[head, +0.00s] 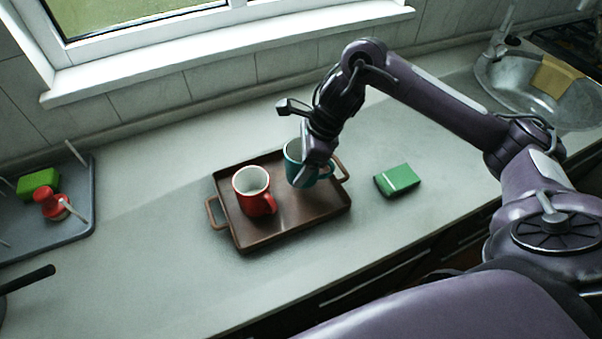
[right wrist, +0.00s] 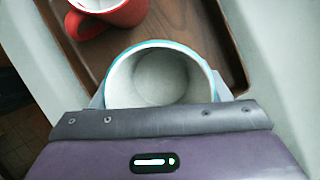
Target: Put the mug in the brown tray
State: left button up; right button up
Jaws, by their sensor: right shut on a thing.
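The brown tray (head: 262,239) lies on the counter, a handle at each end. A red mug (head: 248,190) stands upright in its left part; part of it shows at the top left of the right wrist view (right wrist: 122,14). A teal mug (head: 294,166), white inside, is at the right part of the tray. My right gripper (head: 313,172) is shut on the teal mug, which fills the middle of the right wrist view (right wrist: 160,76). The mug looks upright over the tray; whether its base touches the tray I cannot tell. My left gripper is not in view.
A green box (head: 398,180) lies on the counter right of the tray. A grey rack (head: 84,208) at the left holds a green sponge (head: 38,182) and a red-capped bottle (head: 54,205). A sink (head: 535,92) is at the upper right. The counter left of the tray is clear.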

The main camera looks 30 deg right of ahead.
jog(key=shift+f, duration=1.85)
jog(key=shift+f+b, duration=0.1)
jog(key=shift+b, duration=0.25)
jog(key=o, duration=1.2)
jog(key=shift+c, duration=0.2)
